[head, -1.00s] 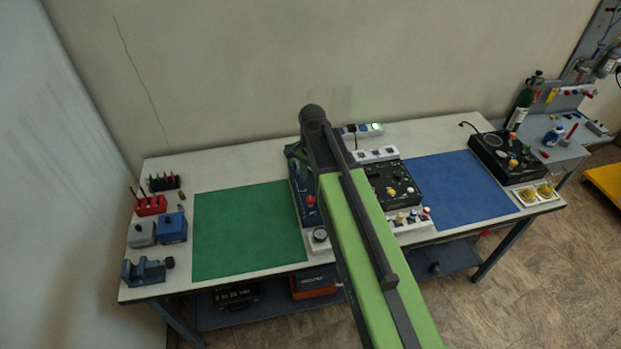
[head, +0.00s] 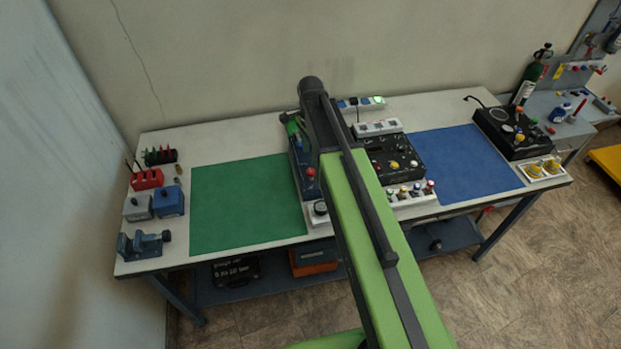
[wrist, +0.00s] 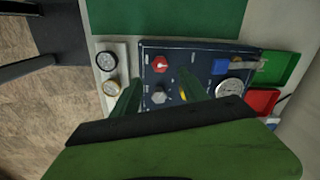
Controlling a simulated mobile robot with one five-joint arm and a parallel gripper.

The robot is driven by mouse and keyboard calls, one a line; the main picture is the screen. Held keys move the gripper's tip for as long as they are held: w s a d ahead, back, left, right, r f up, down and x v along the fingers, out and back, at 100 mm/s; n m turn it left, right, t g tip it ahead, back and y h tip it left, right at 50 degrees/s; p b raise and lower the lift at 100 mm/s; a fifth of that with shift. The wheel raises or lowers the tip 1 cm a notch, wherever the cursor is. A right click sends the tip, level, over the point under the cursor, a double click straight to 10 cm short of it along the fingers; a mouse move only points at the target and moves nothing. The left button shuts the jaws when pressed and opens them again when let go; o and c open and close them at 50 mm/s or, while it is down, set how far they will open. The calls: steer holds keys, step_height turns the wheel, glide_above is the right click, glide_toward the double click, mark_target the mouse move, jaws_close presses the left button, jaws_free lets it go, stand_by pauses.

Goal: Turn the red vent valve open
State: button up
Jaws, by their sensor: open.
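The red vent valve looks to be the red knob (wrist: 160,63) on a dark blue panel (wrist: 205,57) in the wrist view. In the head view the red knob (head: 311,172) shows at the near end of the panel (head: 297,160), left of my arm. My gripper (wrist: 159,78) is open, its two green fingers apart. In the wrist view the red knob appears just beyond the fingertips, between their lines, with no visible contact. A grey knob (wrist: 158,97) shows between the fingers. My arm hides part of the panel in the head view.
On the panel are a blue part (wrist: 220,66) and a round gauge (wrist: 229,88). Two small gauges (wrist: 107,61) sit beside it. A black control box (head: 395,158) stands right of my arm. The green mat (head: 240,205) and blue mat (head: 460,165) are clear.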

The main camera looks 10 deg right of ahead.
mark_target(310, 171)
step_height(310, 171, down, 8)
steer(key=b, duration=0.7)
steer(key=shift+f, duration=0.2)
steer(key=shift+r, duration=0.1)
jaws_close()
